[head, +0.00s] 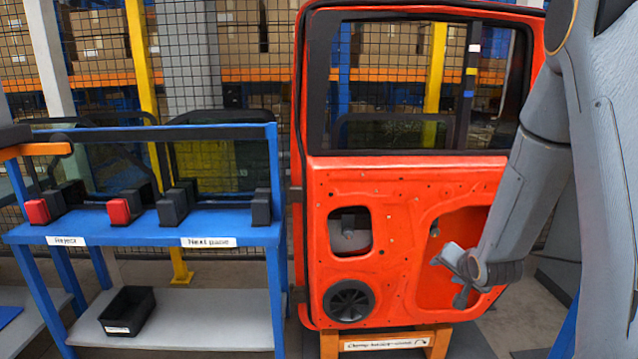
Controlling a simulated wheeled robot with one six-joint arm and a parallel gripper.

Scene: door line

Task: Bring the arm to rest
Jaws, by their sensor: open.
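My arm (530,185) comes in from the upper right and hangs down in front of the orange-red door (400,172). My gripper (449,282) is at its lower end, in front of the large lower opening in the door panel. Its fingers are spread, with nothing visible between them. I cannot tell how far it is from the panel. My arm hides the right part of the door. The door stands upright on an orange stand (438,345) with a white label.
A blue rack (150,232) at the left holds glass panes between black and red blocks, with labels reading "Reject" and "Next pane". A black bin (128,311) sits on its lower shelf. Wire fencing (265,60) and yellow posts stand behind. Floor shows at lower right.

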